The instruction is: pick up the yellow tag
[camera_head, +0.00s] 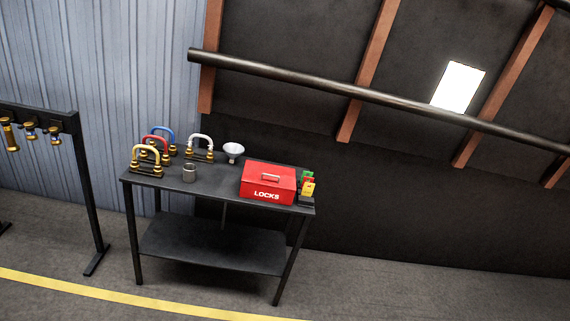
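The yellow tag (308,189) stands at the right end of the dark table (215,188), just right of the red box marked LOCKS (267,184). It sits in or against a small dark holder (306,201), with green and red tags (306,176) close behind it. My gripper does not show in this view, so its state cannot be seen.
A black rack with brass parts (75,125) is at left. The floor in front, with a yellow line (120,296), is clear.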

